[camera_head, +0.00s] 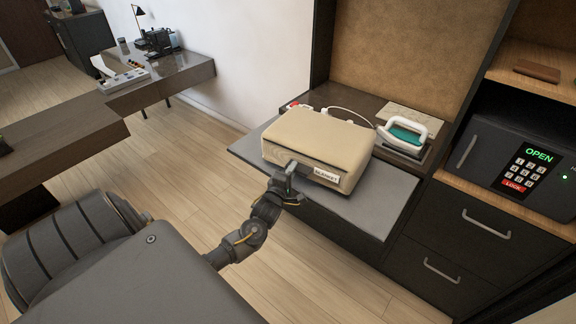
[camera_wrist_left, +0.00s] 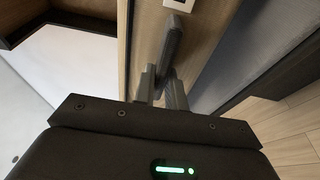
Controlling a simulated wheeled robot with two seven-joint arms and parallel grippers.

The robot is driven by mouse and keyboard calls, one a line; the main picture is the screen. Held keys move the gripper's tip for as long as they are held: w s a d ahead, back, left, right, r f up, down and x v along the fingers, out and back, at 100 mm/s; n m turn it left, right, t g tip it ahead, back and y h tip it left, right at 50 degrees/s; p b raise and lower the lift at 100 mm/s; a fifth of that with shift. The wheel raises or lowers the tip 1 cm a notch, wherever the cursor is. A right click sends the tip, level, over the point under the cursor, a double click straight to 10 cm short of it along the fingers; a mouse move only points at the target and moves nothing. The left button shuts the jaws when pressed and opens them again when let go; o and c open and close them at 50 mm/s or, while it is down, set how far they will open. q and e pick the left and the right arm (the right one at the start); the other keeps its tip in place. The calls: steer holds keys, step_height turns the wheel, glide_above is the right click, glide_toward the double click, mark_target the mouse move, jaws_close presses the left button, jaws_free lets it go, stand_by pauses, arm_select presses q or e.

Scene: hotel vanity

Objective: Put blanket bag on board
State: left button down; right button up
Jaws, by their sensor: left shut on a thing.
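The blanket bag (camera_head: 318,140) is a beige, boxy soft case with a white "BLANKET" label on its front. It sits over the grey pull-out board (camera_head: 375,207), flat and level. I cannot tell whether its underside touches the board all over. My left gripper (camera_head: 290,174) is at the bag's front side, left of the label, shut on the bag's front. In the left wrist view the fingers (camera_wrist_left: 163,88) meet a dark strip against the tan bag (camera_wrist_left: 205,50). My right gripper is not in view.
An iron (camera_head: 405,132) with a white handle and teal body stands right of the bag, close to it. A white cord runs behind the bag. A safe (camera_head: 520,165) marked OPEN stands farther right above drawers. Board is bare in front of the bag.

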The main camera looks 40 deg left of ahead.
arm_select(q)
steer(key=shift+w+a+r+b, duration=0.1)
steer(key=shift+w+b, duration=0.25)
steer(key=shift+w, duration=0.4)
steer(key=shift+f+b, duration=0.8)
steer(key=shift+f, duration=0.2)
steer(key=c, duration=1.4)
jaws_free()
steer(key=shift+o, duration=0.2)
steer(key=shift+s+f, duration=0.15)
steer(key=shift+f, duration=0.15)
steer(key=b+v, duration=0.2)
steer(key=v, duration=0.8)
steer(key=shift+s+d+r+b, duration=0.2)
steer(key=shift+s+b, duration=0.1)
